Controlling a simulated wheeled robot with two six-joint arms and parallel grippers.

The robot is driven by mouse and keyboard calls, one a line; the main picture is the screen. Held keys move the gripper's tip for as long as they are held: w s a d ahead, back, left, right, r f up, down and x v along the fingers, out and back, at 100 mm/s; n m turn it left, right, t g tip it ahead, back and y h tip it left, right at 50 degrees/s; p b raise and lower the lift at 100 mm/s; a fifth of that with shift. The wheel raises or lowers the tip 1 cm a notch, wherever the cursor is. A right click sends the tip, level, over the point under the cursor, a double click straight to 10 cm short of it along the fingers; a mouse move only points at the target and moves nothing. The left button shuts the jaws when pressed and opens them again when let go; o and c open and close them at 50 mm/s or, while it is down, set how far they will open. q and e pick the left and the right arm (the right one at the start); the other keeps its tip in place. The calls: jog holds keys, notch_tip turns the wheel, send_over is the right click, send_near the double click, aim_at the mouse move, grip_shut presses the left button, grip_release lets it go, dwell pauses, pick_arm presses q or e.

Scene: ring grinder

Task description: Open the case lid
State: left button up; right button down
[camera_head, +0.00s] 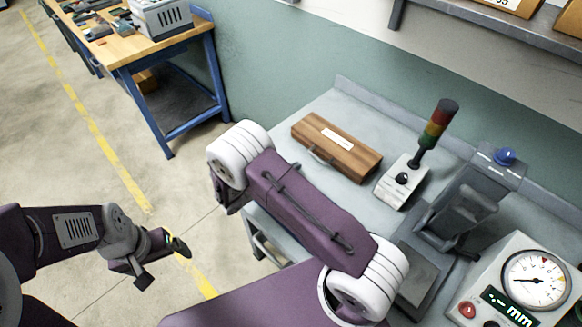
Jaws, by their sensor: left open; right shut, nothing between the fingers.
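The case (358,158) is a brown wooden box with a white label on top and a handle on its front side. It lies on the grey workbench with its lid closed. My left gripper (163,264) is open and empty over the floor at the lower left, well apart from the case. My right arm (310,215) reaches across the front of the bench, its white wrist-side joint left of the case. The fingers of my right gripper are hidden behind that arm or out of sight.
The grey workbench (335,105) also bears a signal-light tower (404,182), a grey machine (460,210) and a dial gauge box (520,285) to the right of the case. A wood-topped bench (115,50) stands at the upper left. The floor between is clear.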

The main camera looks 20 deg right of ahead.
aim_at(305, 168)
jog(key=x, duration=0.4)
jog(key=shift+s+d, duration=0.1)
jog(key=shift+d, duration=0.3)
jog(key=shift+w+d+f+p, duration=0.3)
jog(key=shift+w+d, duration=0.05)
jog(key=shift+d, duration=0.15)
jog(key=shift+s+r, duration=0.1)
jog(key=shift+r, duration=0.05)
